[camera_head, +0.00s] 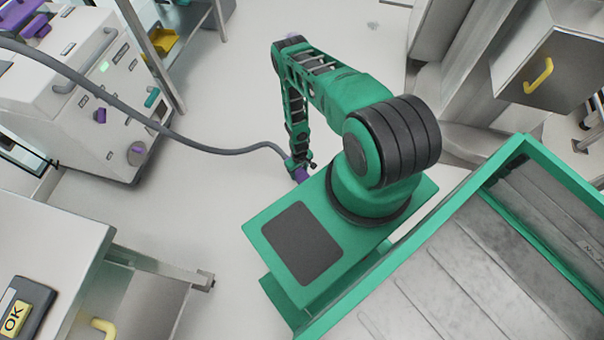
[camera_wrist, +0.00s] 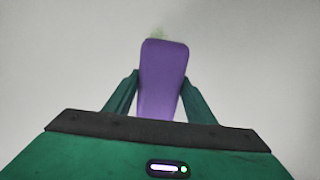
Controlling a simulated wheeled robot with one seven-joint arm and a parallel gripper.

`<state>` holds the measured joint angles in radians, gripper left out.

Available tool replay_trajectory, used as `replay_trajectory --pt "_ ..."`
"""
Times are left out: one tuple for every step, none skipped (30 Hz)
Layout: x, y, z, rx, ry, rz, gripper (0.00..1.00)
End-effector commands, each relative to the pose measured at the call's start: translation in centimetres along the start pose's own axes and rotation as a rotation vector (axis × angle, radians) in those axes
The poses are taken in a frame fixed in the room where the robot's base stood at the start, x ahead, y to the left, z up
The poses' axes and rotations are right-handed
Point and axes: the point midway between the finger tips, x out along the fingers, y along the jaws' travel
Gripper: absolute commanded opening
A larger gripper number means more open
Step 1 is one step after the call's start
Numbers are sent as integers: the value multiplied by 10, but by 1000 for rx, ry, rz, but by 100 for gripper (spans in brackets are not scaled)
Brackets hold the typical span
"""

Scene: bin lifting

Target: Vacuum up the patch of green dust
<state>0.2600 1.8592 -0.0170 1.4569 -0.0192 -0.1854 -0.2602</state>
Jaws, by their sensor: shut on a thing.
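My gripper (camera_head: 297,165) is shut on a purple vacuum nozzle (camera_head: 301,176) and points down at the floor beside my base. The wrist view shows the purple nozzle (camera_wrist: 163,75) upright between the two green fingers. A faint greenish smudge (camera_wrist: 158,34), which looks like the green dust, shows on the pale floor just past the nozzle's tip. The nozzle hides part of it, and I cannot tell whether the tip touches it. A grey hose (camera_head: 200,146) runs from the gripper to the upper left. The dust is not visible in the head view.
A white machine (camera_head: 75,75) with a green light and purple knobs stands at upper left. A cabinet (camera_head: 560,70) with a yellow handle is at upper right. Pale floor (camera_head: 225,85) between is clear.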

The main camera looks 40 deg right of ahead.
Motion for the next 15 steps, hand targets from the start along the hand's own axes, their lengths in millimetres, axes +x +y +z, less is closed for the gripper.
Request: replay_trajectory --pt "5 0 4 0 1 0 32" --pt "7 0 5 0 2 0 32" --pt "9 0 7 0 2 0 32" --pt "10 0 8 0 2 0 32" --pt "12 0 8 0 2 0 32" --pt "14 0 8 0 2 0 32" --pt "15 0 8 0 2 0 32" --pt "17 0 8 0 3 0 32" --pt "20 0 8 0 2 0 32" --pt "23 0 8 0 1 0 32" --pt "26 -1 9 0 1 0 32" --pt "30 0 8 0 1 0 32" --pt "33 0 8 1 1 0 32" --pt "36 0 8 1 2 0 32" --pt "40 -1 9 1 1 0 32"
